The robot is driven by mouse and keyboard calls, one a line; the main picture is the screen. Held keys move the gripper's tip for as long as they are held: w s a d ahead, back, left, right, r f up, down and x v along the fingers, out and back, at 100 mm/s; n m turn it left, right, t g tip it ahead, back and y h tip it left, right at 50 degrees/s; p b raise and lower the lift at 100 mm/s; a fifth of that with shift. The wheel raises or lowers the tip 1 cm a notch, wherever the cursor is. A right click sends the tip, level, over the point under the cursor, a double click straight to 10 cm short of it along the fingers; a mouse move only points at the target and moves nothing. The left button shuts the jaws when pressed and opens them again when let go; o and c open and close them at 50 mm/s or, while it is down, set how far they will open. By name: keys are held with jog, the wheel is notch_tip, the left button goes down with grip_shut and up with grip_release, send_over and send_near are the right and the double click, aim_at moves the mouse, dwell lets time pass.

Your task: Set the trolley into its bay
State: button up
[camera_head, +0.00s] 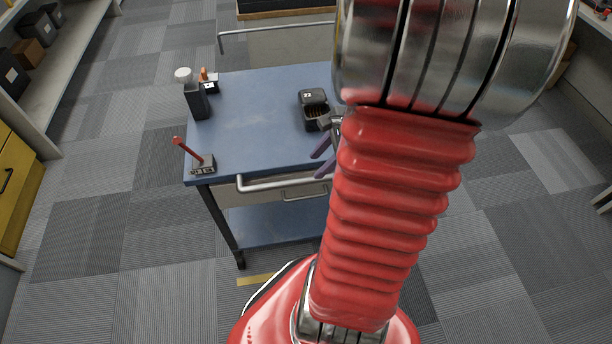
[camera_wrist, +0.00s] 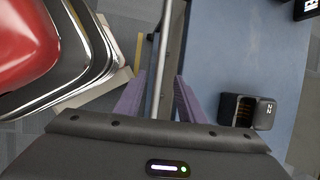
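The trolley (camera_head: 250,130) has a blue top, a lower blue shelf and metal handles at its near and far ends. My gripper (camera_head: 323,160) is at its near edge, partly hidden behind my red arm. In the wrist view, the two purple fingers of my gripper (camera_wrist: 160,98) stand apart, with the near handle (camera_wrist: 161,70) running between them. I cannot tell whether either finger touches the bar. A yellow strip (camera_head: 256,280) lies on the floor by the trolley's near end; I see no complete bay outline.
On the trolley are an open black box marked 22 (camera_head: 314,105), a dark holder with a white knob (camera_head: 196,98), and a small block with a red stick (camera_head: 203,163). Shelving (camera_head: 75,65) and a yellow cabinet (camera_head: 15,190) stand left.

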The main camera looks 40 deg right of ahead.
aim_at(303, 180)
jog(key=x, duration=0.9)
jog(key=shift+w+a+f, duration=0.1)
jog(key=shift+a+f, duration=0.05)
jog(key=shift+f, duration=0.15)
jog(key=shift+c, duration=0.6)
grip_shut()
